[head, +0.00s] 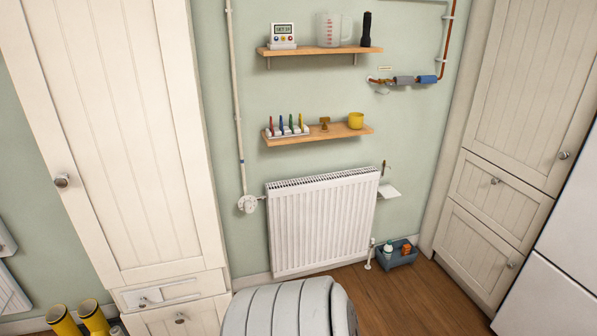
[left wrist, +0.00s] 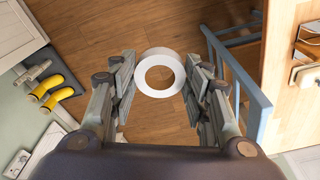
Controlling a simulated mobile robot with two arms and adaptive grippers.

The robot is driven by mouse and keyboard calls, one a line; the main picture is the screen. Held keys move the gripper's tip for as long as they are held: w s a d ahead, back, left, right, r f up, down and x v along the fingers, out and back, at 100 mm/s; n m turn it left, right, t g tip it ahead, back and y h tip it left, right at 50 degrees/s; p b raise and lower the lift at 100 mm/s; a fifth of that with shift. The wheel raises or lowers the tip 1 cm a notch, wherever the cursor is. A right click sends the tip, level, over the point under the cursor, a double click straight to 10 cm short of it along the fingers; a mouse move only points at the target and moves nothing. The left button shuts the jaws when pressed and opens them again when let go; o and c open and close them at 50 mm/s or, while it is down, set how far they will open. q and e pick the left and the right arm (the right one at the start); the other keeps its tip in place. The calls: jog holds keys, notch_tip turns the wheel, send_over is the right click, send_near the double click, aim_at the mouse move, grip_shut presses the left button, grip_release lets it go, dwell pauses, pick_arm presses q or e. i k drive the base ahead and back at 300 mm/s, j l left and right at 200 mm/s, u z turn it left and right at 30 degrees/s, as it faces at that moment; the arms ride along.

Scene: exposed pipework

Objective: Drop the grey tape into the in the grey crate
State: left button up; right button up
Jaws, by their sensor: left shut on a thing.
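My left gripper (left wrist: 160,74) shows in the left wrist view, shut on the grey tape (left wrist: 160,54). The tape is a pale grey, almost white ring, held between the fingertips with its hole facing the camera and wooden floor showing through. In the head view a small blue-grey crate (head: 398,262) stands on the floor right of the radiator, holding a white bottle and an orange thing. I cannot tell whether it is the grey crate of the task. My right gripper and the left one are out of the head view.
A white radiator (head: 322,222) hangs below two wooden shelves with small items. Tall cream cabinets stand left (head: 110,140) and right (head: 520,110).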

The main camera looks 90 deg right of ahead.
aim_at(393, 256)
jog(key=z, duration=1.8)
